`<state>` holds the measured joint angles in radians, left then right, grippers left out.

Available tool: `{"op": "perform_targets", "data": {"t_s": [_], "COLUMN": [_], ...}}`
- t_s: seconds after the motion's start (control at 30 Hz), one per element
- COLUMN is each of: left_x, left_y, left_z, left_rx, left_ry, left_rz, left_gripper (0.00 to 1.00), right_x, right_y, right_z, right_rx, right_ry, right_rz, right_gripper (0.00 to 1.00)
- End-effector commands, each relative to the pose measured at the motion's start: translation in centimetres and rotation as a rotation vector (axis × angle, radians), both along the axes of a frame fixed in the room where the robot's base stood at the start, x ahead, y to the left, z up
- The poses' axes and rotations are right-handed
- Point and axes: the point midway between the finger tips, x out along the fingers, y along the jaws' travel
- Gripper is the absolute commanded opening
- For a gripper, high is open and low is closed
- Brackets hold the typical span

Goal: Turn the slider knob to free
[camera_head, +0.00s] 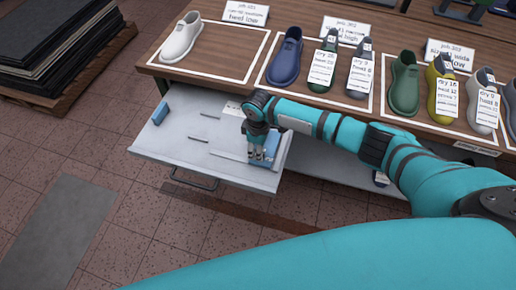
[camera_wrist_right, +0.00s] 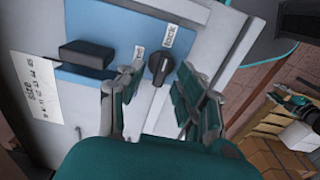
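In the right wrist view, a dark round slider knob (camera_wrist_right: 160,71) with a pale pointer mark sits on a blue panel (camera_wrist_right: 108,25). The pointer faces roughly up toward a label reading "lock" (camera_wrist_right: 168,37). Another small label (camera_wrist_right: 138,56) to its left is partly covered by a finger and I cannot read it. My right gripper (camera_wrist_right: 159,80) is open, with one finger on each side of the knob; contact is unclear. In the head view, my right gripper (camera_head: 257,155) points down at the blue panel (camera_head: 272,152) on the pulled-out tray's right end. My left gripper is not in view.
A dark block (camera_wrist_right: 87,54) stands on the panel left of the knob, near a paper size label (camera_wrist_right: 35,95). The pale tray (camera_head: 165,150) juts from under a wooden table (camera_head: 150,62) holding several shoe lasts. Tiled floor is open at front left.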

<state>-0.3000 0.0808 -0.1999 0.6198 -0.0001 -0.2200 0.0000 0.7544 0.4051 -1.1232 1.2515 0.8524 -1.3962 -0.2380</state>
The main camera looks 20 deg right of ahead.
Motion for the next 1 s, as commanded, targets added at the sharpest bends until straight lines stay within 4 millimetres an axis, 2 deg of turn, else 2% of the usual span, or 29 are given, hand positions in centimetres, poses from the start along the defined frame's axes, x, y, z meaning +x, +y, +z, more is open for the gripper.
{"op": "perform_targets", "data": {"t_s": [0.37, 0.63, 1.0], "left_x": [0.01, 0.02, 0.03], "left_y": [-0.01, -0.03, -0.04], "left_z": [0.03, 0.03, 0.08], "left_rx": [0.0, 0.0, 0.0], "left_ry": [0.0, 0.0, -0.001], "left_rz": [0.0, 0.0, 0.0], "left_gripper": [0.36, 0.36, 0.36], "right_x": [-0.02, -0.02, -0.04], "right_y": [0.04, 0.02, 0.04], "right_z": [-0.64, -0.61, -0.58], "right_rx": [0.0, 0.0, 0.001], "right_ry": [0.0, 0.0, 0.001], "right_rz": [0.0, 0.0, 0.018], "right_gripper": [0.35, 0.0, 0.0]}}
